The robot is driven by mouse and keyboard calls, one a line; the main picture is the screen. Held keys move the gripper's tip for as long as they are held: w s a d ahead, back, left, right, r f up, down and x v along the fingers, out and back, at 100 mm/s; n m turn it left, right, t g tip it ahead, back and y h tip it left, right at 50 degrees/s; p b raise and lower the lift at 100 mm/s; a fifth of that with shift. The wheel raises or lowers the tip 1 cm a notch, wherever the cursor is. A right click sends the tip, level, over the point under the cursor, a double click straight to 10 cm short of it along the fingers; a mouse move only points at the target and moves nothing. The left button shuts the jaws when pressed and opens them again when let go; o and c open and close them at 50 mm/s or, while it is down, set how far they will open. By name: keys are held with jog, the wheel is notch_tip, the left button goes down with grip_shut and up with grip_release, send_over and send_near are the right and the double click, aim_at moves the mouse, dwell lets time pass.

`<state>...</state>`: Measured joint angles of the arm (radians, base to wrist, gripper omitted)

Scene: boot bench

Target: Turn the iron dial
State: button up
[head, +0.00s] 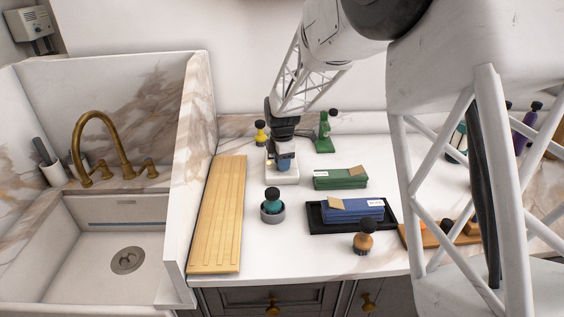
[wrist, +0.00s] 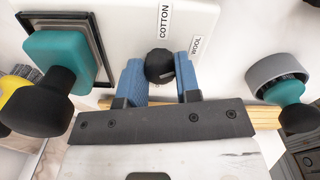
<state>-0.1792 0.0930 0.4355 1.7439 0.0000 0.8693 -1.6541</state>
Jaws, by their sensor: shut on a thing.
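The iron dial is a round black knob (wrist: 159,64) on a white base (wrist: 200,22), with the labels COTTON and WOOL printed beside it. In the wrist view my gripper (wrist: 160,72) has its two blue fingers on either side of the knob and is shut on it. I cannot tell clearly which setting the dial points to. In the head view my gripper (head: 285,160) reaches down onto the white base (head: 287,178), and the dial is hidden behind it.
A teal block with a black knob (wrist: 68,55) stands left of the dial in the wrist view. A wooden board (head: 216,220), a teal brush in a grey cup (head: 272,213), a yellow bottle (head: 261,135) and a green stand (head: 324,143) surround the base. Green packs (head: 340,180) lie right.

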jog(key=o, duration=0.9)
jog(key=shift+r, duration=0.15)
jog(key=shift+r, duration=3.8)
jog(key=shift+s, duration=0.1)
